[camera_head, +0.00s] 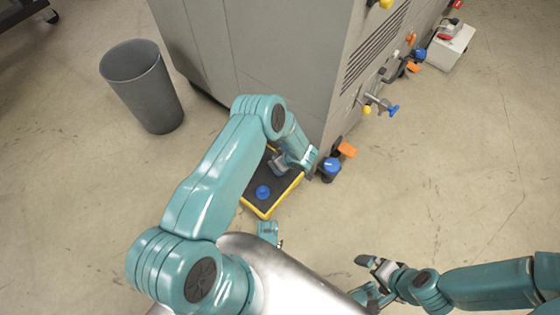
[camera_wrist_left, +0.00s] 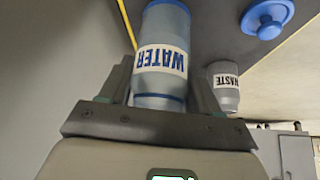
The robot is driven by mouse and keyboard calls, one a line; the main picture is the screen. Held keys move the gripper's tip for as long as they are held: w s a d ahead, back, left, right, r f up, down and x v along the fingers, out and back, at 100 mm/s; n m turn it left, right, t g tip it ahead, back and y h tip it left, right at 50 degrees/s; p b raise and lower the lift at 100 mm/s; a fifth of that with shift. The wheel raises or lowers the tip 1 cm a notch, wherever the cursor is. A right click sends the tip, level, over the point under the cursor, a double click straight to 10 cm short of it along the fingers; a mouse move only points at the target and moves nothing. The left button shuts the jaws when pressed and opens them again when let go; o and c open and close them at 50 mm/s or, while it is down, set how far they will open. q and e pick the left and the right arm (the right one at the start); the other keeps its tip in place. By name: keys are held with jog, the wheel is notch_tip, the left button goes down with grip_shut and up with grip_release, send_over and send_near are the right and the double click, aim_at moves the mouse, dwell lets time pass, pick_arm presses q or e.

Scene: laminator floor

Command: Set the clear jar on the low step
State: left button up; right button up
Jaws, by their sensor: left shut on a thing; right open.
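The clear, bluish jar labelled WATER (camera_wrist_left: 160,70) is between the fingers of my left gripper (camera_wrist_left: 155,98), which is shut on it. Its label is upside down in the left wrist view. In the head view my left gripper (camera_head: 294,165) is over the low step (camera_head: 256,207), a dark slab with a yellow edge, and partly hides the jar. The dark step top (camera_wrist_left: 212,30) fills the upper part of the wrist view. I cannot tell whether the jar touches it. My right gripper (camera_head: 373,277) is open and empty, well right of the step.
A blue knobbed lid (camera_head: 263,192) lies on the step's near part. A jar labelled WASTE (camera_wrist_left: 225,88) shows beyond the held jar. The grey machine (camera_head: 262,60) rises directly behind the step, with valves (camera_head: 332,165) at its corner. A grey bin (camera_head: 145,88) stands left.

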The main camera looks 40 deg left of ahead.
pick_arm(q)
jog(key=shift+f, duration=0.15)
jog(key=shift+f, duration=0.15)
jog(key=o, duration=1.2)
